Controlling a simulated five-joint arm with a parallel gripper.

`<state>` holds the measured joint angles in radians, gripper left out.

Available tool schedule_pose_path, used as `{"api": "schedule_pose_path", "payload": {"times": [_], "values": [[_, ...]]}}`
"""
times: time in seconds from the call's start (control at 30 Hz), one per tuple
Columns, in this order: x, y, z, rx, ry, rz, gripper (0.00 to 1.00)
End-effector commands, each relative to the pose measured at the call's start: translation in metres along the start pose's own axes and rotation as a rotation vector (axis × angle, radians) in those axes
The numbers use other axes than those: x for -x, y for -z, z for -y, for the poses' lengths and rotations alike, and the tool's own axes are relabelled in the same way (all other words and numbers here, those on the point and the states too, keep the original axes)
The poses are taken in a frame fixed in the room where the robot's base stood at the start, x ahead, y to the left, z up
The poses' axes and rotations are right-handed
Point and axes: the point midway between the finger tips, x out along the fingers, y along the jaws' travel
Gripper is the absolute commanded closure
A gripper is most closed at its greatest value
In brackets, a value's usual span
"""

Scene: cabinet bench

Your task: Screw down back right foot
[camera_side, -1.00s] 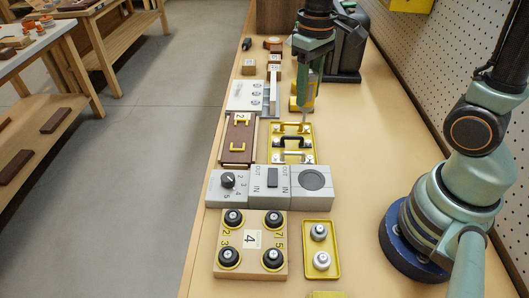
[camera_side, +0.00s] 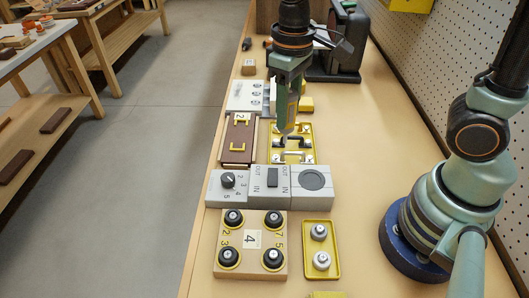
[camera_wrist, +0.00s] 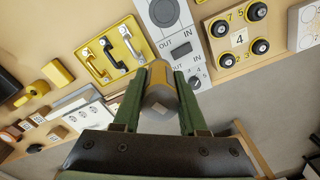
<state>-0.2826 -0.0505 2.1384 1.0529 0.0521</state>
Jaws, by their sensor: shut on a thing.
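A wooden block marked 4 (camera_side: 249,268) stands at the near end of the bench, with several round black feet at its corners. Its far right foot (camera_side: 273,218), as seen in the side view, has a pale centre. The block also shows at the top right of the wrist view (camera_wrist: 236,60). My gripper (camera_side: 287,127) is over the yellow tray of handles, well beyond the block. In the wrist view it is shut on a grey and yellow tool (camera_wrist: 160,98), seen end-on. The tool's tip is hidden.
The yellow tray of handles (camera_side: 309,157) and the grey OUT/IN switch panel (camera_side: 270,194) lie between my gripper and the block. A small yellow tray (camera_side: 308,272) with two silver knobs lies right of the block. Free bench top lies further right.

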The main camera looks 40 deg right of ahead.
Motion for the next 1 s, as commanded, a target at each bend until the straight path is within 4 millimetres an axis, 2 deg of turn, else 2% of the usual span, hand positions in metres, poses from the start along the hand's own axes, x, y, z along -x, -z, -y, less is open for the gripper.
{"api": "schedule_pose_path", "payload": {"times": [0.03,0.2,0.4,0.5,0.7,1.0], "values": [[0.0,-0.003,0.021,0.055,0.0,-0.001,1.0],[-0.003,-0.021,0.08,0.21,0.0,-0.001,1.0],[-0.005,-0.053,0.14,0.384,0.001,-0.001,1.0],[-0.006,-0.069,0.162,0.454,0.001,-0.001,1.0],[-0.007,-0.091,0.186,0.538,0.001,-0.001,1.0],[-0.02,-0.096,0.19,0.555,0.0,0.001,1.0]]}}
